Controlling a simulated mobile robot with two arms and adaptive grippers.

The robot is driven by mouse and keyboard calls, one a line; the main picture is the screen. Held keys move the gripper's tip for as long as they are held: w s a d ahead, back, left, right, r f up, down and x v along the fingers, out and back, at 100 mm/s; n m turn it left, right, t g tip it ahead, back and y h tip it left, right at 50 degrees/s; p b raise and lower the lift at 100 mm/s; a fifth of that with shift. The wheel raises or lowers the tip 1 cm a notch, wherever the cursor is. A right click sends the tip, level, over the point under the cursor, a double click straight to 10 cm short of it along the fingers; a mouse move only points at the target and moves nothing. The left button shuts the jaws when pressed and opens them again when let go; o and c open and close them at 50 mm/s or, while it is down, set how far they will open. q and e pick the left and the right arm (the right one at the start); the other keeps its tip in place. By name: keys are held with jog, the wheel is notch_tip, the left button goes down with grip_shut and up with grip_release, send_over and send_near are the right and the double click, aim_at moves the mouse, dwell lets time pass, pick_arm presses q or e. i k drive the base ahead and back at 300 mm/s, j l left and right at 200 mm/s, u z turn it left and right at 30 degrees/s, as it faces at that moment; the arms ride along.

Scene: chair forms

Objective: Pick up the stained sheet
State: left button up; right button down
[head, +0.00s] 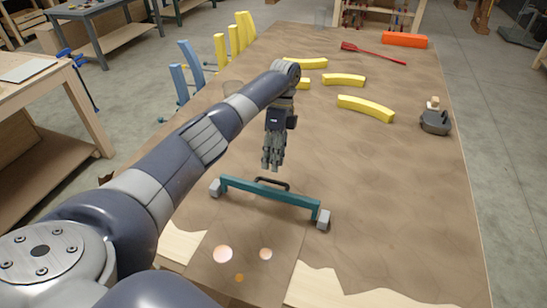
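A brown rectangular sheet with a few round pale and orange spots (265,235) lies at the near end of the table; I take it for the stained sheet. A teal bar (285,199) with grey end blocks crosses its far part, and a black handle (272,184) shows at the bar's middle. My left gripper (271,166) points down just above and behind the handle in the picture. Nothing shows held in it, and its finger gap is unclear. My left arm hides part of the sheet's near left side. My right gripper is out of view.
Brown covering with a torn near edge spreads over the table (420,240). Several yellow curved pieces (365,108), a red tool (372,52), an orange box (404,40) and a dark grey object (435,122) lie farther back.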

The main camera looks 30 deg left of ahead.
aim_at(251, 258)
jog(key=k, duration=1.5)
